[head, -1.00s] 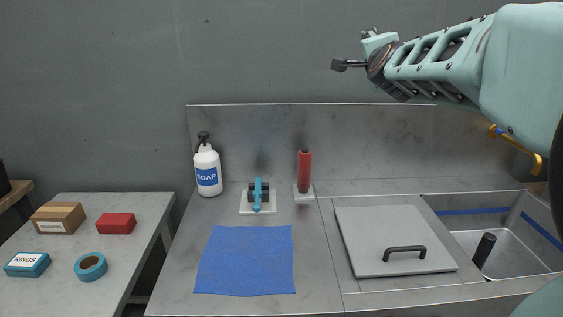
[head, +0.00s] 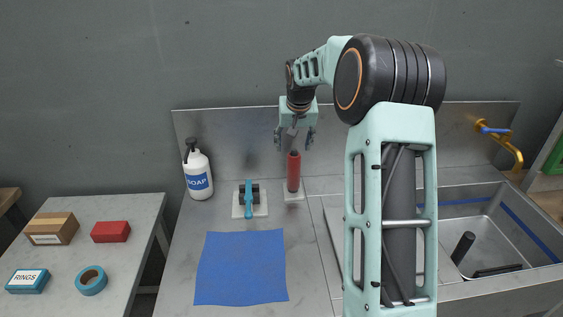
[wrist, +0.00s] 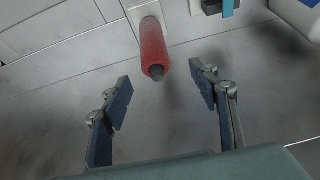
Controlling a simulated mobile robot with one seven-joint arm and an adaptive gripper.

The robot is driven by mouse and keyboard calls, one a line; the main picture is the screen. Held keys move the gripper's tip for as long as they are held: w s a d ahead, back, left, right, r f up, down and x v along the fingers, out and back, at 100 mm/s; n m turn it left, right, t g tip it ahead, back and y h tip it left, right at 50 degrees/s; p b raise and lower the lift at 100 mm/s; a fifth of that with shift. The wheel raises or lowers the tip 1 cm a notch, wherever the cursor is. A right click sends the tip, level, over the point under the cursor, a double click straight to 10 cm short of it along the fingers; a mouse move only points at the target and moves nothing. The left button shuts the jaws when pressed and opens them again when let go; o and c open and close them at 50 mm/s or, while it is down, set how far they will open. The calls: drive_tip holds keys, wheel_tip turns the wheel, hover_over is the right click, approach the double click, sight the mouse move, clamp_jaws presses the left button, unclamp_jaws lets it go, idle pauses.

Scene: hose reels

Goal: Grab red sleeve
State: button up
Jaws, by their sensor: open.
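The red sleeve (head: 293,172) stands upright on a small pale base plate at the back of the steel counter, with a dark tip at its top. My gripper (head: 295,140) is just above it in the head view, pointing down, with its two fingers apart. In the wrist view the red sleeve (wrist: 153,48) shows in the upper middle, with its dark tip toward the camera. The open fingers of my gripper (wrist: 163,98) lie to either side below it in the picture. Nothing is between the fingers, and neither finger touches the sleeve.
A blue-handled clamp (head: 249,200) on a pale plate and a soap bottle (head: 198,172) stand left of the sleeve. A blue mat (head: 242,267) lies in front. A sink (head: 480,225) is at right. A side table with a red box (head: 111,231) is at left.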

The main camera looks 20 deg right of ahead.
sight(293, 157)
drive_tip(key=x, duration=0.5)
drive_tip(key=shift+s+d+f+p, duration=0.15)
drive_tip(key=shift+s+p, duration=0.1)
drive_tip(key=shift+p, duration=0.05)
drive_tip(key=shift+p+x, duration=0.65)
drive_tip(key=shift+x, duration=2.35)
drive_tip(key=shift+s+d, duration=0.1)
drive_tip(key=shift+d, duration=0.15)
drive_tip(key=shift+c, duration=0.4)
drive_tip(key=c, duration=1.2)
drive_tip(key=shift+o, duration=0.2)
